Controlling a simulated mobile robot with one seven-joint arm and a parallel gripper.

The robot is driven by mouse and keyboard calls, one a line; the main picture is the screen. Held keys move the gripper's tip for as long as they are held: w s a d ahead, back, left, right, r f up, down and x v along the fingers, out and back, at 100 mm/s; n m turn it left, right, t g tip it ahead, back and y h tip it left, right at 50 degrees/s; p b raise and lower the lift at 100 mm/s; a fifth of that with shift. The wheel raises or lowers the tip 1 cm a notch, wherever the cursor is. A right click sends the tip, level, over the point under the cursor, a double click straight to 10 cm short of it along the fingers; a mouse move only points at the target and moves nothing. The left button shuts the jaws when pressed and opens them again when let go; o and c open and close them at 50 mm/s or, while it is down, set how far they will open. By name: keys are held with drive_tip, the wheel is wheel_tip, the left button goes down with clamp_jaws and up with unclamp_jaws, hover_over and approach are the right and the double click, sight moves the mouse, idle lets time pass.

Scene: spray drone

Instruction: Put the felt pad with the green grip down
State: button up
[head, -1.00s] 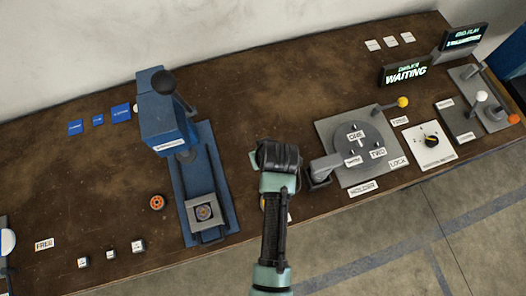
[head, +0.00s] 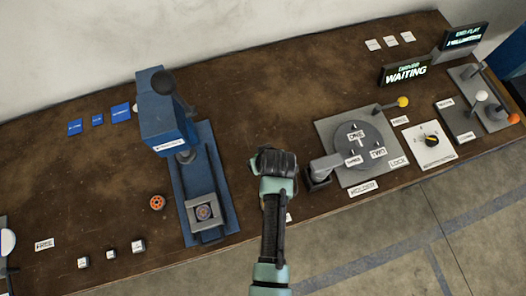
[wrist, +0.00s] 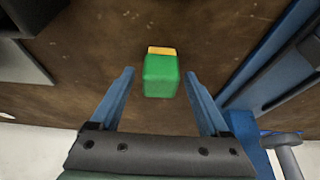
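The felt pad's green grip (wrist: 161,76) shows in the wrist view as a green block with a yellow-orange strip along its far side. It appears to be at the brown table top, but contact with it cannot be seen clearly. My gripper (wrist: 160,73) is open, with a blue finger on either side of the green grip and a visible gap at each. The grip lies around the fingertips, between them. In the head view my gripper, seen from above, hides the pad and grip, between the blue press and the turntable.
The blue press (head: 165,125) stands left, with an orange disc (head: 157,202) beside it. The grey plate with the round turntable (head: 358,143) and the grey holder block (head: 323,170) are close on the right. The table's front edge is near; the table behind my gripper is clear.

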drive_tip(key=shift+r, duration=0.3)
drive_tip(key=v, duration=1.2)
drive_tip(key=w+r+m+t, duration=0.1)
drive_tip(key=w+r+t, duration=0.35)
drive_tip(key=r, duration=0.65)
drive_tip(key=w+r+t, duration=0.3)
drive_tip(key=w+r, duration=0.3)
drive_tip(key=r, duration=0.5)
drive_tip(key=w+r+m+t, duration=0.1)
drive_tip(key=w+r+t, duration=0.35)
drive_tip(key=r, duration=0.65)
drive_tip(key=s+r+t, duration=0.3)
drive_tip(key=s+r, duration=0.1)
drive_tip(key=r, duration=0.7)
drive_tip(key=s+a+r+m+t+h, duration=0.1)
drive_tip(key=s+r+t, duration=0.3)
drive_tip(key=r, duration=0.6)
drive_tip(key=s+r+t, duration=0.4)
drive_tip(key=r, duration=0.7)
drive_tip(key=shift+a+r+m, duration=0.2)
drive_tip(key=shift+r+m, duration=0.1)
drive_tip(key=shift+r, duration=0.05)
